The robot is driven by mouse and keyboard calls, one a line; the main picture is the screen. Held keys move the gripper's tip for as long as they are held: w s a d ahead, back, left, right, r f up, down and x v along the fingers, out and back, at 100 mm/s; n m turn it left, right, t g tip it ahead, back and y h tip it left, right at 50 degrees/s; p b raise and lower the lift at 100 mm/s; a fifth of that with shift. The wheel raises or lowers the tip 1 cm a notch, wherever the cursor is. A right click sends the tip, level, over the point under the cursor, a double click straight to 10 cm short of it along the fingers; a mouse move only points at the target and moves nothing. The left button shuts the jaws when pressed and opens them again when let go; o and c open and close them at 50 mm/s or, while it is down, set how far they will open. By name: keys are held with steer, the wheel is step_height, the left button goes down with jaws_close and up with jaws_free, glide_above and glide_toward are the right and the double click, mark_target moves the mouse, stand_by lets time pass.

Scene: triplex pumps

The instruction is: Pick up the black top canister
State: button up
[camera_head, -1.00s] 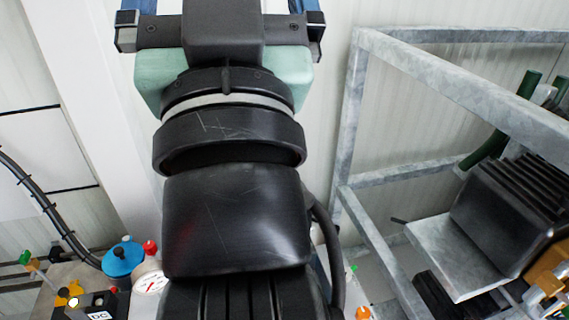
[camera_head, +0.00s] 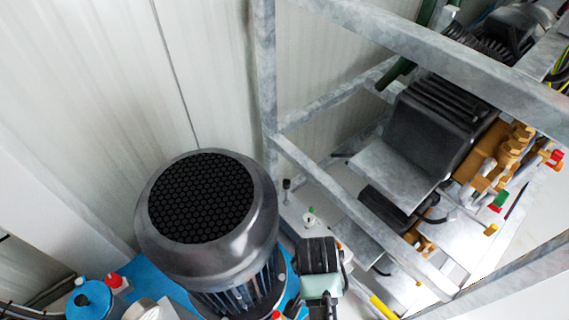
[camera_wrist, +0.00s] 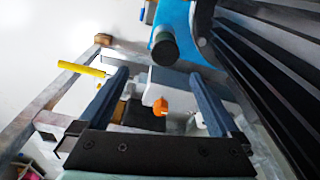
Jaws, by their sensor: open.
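A small slim item with a black top (camera_head: 287,186) stands beside the frame post in the head view; it may be the black top canister, but it is too small to be sure. In the wrist view, a dark round-ended cylinder (camera_wrist: 164,46) lies beyond the fingertips; I cannot tell if it is the same thing. My gripper (camera_wrist: 160,76) is open, its two blue fingers apart, with nothing held between them. In the head view, my wrist shows right of the large motor, and the fingers are hidden.
A big black motor with a mesh top (camera_head: 200,197) stands close left of my wrist; its fins fill the right of the wrist view. A grey metal frame (camera_head: 266,90) encloses pumps at right.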

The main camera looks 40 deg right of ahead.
steer(key=shift+w+a+f, duration=0.15)
steer(key=shift+a+f, duration=0.05)
steer(key=f+b, duration=0.1)
steer(key=f, duration=0.1)
steer(key=f+b, duration=0.1)
steer(key=f, duration=0.1)
steer(key=d+f+b, duration=0.1)
steer(key=f, duration=0.2)
steer(key=shift+w+f, duration=0.1)
steer(key=shift+w+f+b, duration=0.2)
steer(key=shift+f+b, duration=0.55)
steer(key=shift+f, duration=0.6)
steer(key=shift+w+f+b, duration=0.15)
steer(key=shift+f+b, duration=0.6)
steer(key=shift+f, duration=0.6)
steer(key=shift+r, duration=0.1)
jaws_close()
